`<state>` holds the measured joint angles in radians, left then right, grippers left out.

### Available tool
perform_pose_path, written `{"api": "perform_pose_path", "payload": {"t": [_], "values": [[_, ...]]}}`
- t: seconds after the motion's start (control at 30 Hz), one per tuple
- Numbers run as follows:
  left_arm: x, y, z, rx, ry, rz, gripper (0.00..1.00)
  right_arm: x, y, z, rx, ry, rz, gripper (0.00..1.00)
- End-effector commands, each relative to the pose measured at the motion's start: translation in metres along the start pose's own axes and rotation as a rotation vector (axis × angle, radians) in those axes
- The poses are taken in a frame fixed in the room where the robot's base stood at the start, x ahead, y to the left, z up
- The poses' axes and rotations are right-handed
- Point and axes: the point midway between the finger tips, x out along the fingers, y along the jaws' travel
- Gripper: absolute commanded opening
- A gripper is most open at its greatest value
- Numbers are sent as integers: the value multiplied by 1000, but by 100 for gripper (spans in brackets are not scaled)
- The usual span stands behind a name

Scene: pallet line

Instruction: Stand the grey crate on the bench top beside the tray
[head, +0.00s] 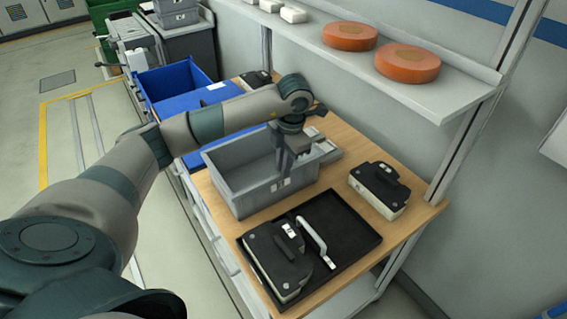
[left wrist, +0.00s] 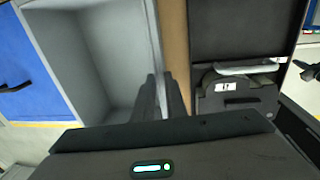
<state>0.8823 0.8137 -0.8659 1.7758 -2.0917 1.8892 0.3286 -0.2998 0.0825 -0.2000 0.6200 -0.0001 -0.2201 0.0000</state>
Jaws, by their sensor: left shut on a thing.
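The grey crate (head: 250,203) is upright and empty at the middle of the wooden bench top (head: 398,232). It appears to rest on the wood, though its underside is hidden. My left gripper (head: 284,172) reaches down from above and is shut on the crate wall nearest the tray. In the left wrist view its fingers (left wrist: 172,98) straddle the rim of the crate (left wrist: 105,55). The black tray (head: 352,262) lies flat in front of the crate, with a strip of bare wood between them. It also shows in the left wrist view (left wrist: 232,30). My right gripper is not in view.
A black-topped case (head: 278,262) and a pale handle (head: 315,240) are in the tray. Another case (head: 379,190) stands to the right. A blue bin (head: 178,82) is beyond the crate. A shelf with orange discs (head: 408,63) overhangs the bench's back.

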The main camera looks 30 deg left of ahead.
Motion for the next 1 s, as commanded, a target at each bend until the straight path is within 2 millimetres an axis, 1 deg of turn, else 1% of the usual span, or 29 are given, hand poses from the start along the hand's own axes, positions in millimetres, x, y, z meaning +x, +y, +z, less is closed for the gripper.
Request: {"api": "perform_pose_path", "payload": {"t": [0.13, 0.17, 0.2, 0.23, 0.67, 0.77, 0.87, 1.0], "values": [[1, 0, 0, -1, 0, 0, 0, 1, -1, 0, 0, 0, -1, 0], [2, -1, 0, 0, 1, -1, 16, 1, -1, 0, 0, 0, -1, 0], [2, -1, 0, 0, 1, -1, 26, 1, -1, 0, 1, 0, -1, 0], [2, -1, 0, 0, 1, -1, 30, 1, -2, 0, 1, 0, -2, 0], [-2, 0, 0, 0, -1, 0, 30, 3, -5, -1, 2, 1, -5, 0], [-8, 0, 1, 0, -2, 0, 30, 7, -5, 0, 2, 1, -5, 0], [-19, 0, 1, 0, -3, 1, 30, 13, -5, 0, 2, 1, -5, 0], [-39, 0, 2, 0, -6, 1, 30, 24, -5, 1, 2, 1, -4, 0]]}}
